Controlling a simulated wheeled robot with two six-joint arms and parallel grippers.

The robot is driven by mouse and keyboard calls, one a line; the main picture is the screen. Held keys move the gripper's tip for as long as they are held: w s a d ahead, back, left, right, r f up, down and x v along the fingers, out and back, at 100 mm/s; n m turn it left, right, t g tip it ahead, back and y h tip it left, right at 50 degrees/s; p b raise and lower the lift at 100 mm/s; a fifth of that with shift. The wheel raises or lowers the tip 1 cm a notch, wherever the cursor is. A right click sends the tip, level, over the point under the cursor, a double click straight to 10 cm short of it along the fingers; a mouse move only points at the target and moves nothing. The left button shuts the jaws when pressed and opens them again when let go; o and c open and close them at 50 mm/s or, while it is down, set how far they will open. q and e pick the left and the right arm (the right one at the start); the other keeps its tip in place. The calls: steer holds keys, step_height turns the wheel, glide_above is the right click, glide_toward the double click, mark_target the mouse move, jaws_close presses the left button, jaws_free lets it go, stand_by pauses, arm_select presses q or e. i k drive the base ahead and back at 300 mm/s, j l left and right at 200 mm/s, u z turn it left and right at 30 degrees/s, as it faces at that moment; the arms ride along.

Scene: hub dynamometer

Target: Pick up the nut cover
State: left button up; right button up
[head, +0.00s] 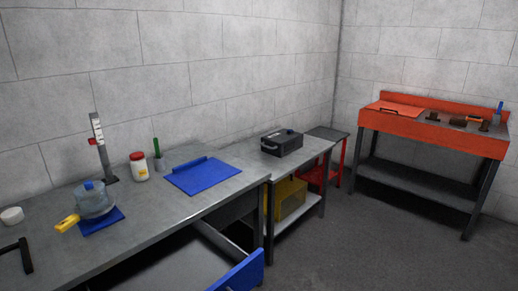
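I cannot make out a nut cover for certain. Small dark parts (433,116) lie on the orange-topped bench (420,140) at the far right, too small to identify. A white round piece (12,215) lies on the long grey workbench (155,215) at the left edge. Neither of my grippers is in view.
The workbench holds a clear jug (95,201), a red-lidded jar (138,166), an upright gauge (100,145) and a blue board (203,176). An open blue-fronted drawer (240,273) juts out below. A black case (282,143) sits farther back. Floor before the orange bench is clear.

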mark_target(90, 196)
steer(key=u, duration=1.25)
steer(key=i+j, duration=0.45)
steer(key=j+u, duration=0.05)
steer(key=j, duration=0.05)
